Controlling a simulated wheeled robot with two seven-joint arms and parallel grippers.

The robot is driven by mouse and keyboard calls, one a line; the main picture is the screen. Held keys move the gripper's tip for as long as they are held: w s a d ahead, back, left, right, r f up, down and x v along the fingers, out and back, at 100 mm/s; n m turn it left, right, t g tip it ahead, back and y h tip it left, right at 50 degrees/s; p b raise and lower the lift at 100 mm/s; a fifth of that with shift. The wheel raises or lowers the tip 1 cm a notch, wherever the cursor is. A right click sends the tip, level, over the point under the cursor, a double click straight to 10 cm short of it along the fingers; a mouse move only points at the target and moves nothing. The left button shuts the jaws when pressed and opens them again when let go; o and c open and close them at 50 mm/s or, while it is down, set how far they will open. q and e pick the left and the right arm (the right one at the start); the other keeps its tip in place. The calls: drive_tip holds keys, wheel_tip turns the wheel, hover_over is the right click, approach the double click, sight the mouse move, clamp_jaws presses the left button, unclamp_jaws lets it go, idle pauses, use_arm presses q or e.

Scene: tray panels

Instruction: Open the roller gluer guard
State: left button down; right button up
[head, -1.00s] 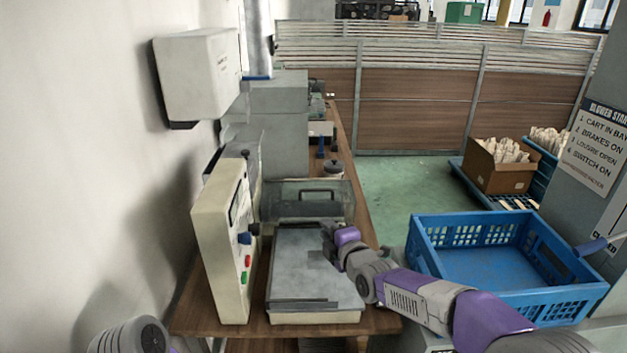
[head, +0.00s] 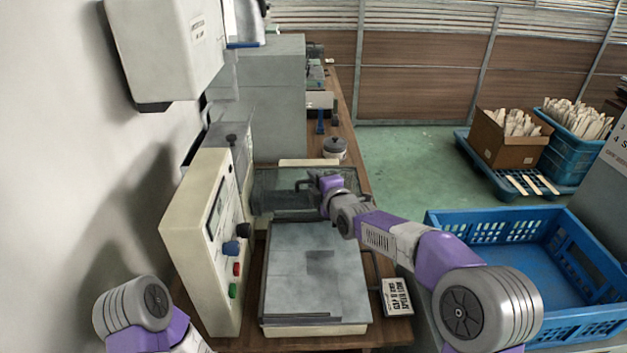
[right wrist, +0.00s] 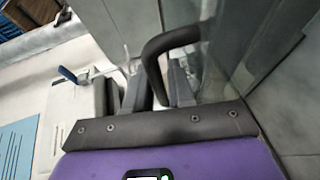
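The roller gluer has a cream control panel (head: 200,235) with a blue knob and red and green buttons, and a flat grey bed (head: 315,270). Its see-through guard (head: 268,180) stands across the far end of the bed and looks down over the dark roller. My right gripper (head: 318,186) is at the guard's handle. In the right wrist view the black handle (right wrist: 155,62) bends down by the right gripper's fingers (right wrist: 157,88); whether they press on it is unclear. The gripper's tips are partly hidden in the head view. Only my left arm shows, at lower left, without its gripper.
A blue crate (head: 440,222) stands to the right of the bench. A small printed card (head: 396,297) lies beside the bed. A lidded pot (head: 334,147) and a grey cabinet (head: 270,105) stand beyond the guard. A wall box (head: 165,50) hangs at upper left.

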drive_tip(key=shift+w+a+f, duration=0.1)
drive_tip(key=shift+w+a, duration=0.1)
drive_tip(key=shift+w, duration=0.4)
clamp_jaws()
drive_tip(key=shift+r+p, duration=0.25)
drive_tip(key=shift+p, duration=0.2)
drive_tip(key=r+g+p, duration=0.1)
drive_tip(key=p, duration=0.4)
drive_tip(key=w+r+m+g+p, duration=0.1)
drive_tip(key=r+g+p, duration=0.1)
drive_tip(key=p, duration=0.4)
drive_tip(key=w+r+g+h+p, duration=0.1)
drive_tip(key=g+p, duration=0.1)
drive_tip(key=p, duration=0.3)
drive_tip(key=shift+w+r+m+p, duration=0.2)
drive_tip(key=shift+w+m+p, duration=0.05)
drive_tip(key=shift+m+p, duration=0.05)
drive_tip(key=shift+w+r+p, duration=0.25)
drive_tip(key=shift+w+p, duration=0.15)
drive_tip(key=shift+p, duration=0.45)
